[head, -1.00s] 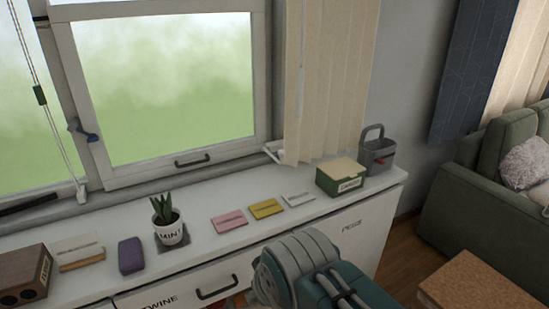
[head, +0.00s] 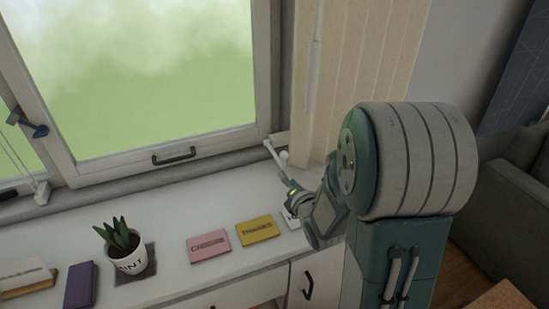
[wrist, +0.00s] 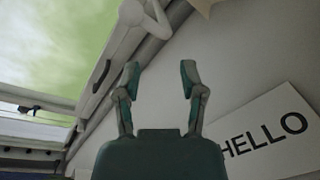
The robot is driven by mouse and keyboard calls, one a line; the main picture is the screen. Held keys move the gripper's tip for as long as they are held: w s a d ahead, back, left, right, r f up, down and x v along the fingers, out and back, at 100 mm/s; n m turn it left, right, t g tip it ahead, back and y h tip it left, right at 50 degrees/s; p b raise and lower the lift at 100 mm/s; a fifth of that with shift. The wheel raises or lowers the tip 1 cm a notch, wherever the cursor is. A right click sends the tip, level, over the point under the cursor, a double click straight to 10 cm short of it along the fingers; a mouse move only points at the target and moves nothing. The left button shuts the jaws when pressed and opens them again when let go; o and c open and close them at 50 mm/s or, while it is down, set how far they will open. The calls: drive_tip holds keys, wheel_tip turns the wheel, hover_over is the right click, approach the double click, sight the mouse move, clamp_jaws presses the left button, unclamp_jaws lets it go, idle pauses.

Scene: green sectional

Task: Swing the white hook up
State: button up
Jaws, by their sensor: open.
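The white hook (head: 272,150) is at the lower right corner of the window frame, just left of the cream blind. It points down and to the right, with a rounded end. In the wrist view the white hook (wrist: 128,38) shows at the top, beyond and slightly left of the fingertips. My gripper (wrist: 160,72) is open and empty, its two fingers apart. In the head view my gripper (head: 291,188) is just below the hook, over the sill, partly hidden by my wrist. A gap shows between fingertips and hook in the wrist view.
The white sill holds pink (head: 209,246) and yellow (head: 257,229) cards, a potted plant (head: 123,252) and a purple block (head: 81,284). A HELLO card (wrist: 265,135) lies close to my gripper. The cream blind (head: 345,75) hangs right of the hook.

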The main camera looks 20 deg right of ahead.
sight(278, 158)
drive_tip(key=n, duration=0.1)
drive_tip(key=d+f+n+t, duration=0.1)
drive_tip(key=shift+s+f+n, duration=0.15)
drive_tip(key=shift+f+n, duration=0.1)
drive_tip(key=shift+n, duration=0.15)
drive_tip(key=shift+n+t, duration=0.3)
drive_tip(key=shift+d, duration=0.15)
drive_tip(key=w, duration=1)
drive_tip(key=shift+w, duration=0.35)
clamp_jaws()
